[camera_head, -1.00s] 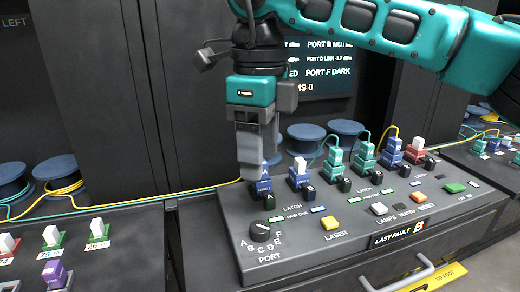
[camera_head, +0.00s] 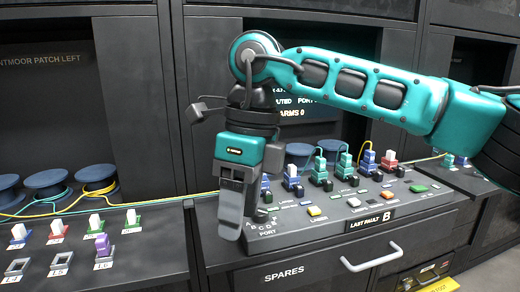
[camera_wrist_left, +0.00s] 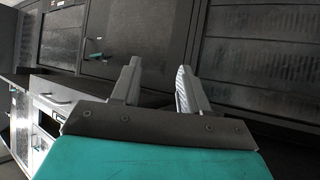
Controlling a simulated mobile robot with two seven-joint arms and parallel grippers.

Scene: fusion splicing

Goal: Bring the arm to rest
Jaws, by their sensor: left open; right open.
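My right arm comes in from the right in the head view, teal with dark pads. Its gripper (camera_head: 236,205) points down in front of the left end of the sloped control panel (camera_head: 335,221), with nothing seen in it. It covers part of the panel's left edge. My left gripper (camera_wrist_left: 156,85) shows in the left wrist view with its two fingers apart and nothing between them. Dark cabinet fronts lie beyond it. The left gripper is not in the head view.
A left bench (camera_head: 150,248) holds several coloured connectors, including a purple one (camera_head: 102,244). Blue spools (camera_head: 47,181) with yellow and teal fibre stand behind it. A drawer marked SPARES with a pale handle (camera_head: 371,259) is below the panel. The floor shows at lower right.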

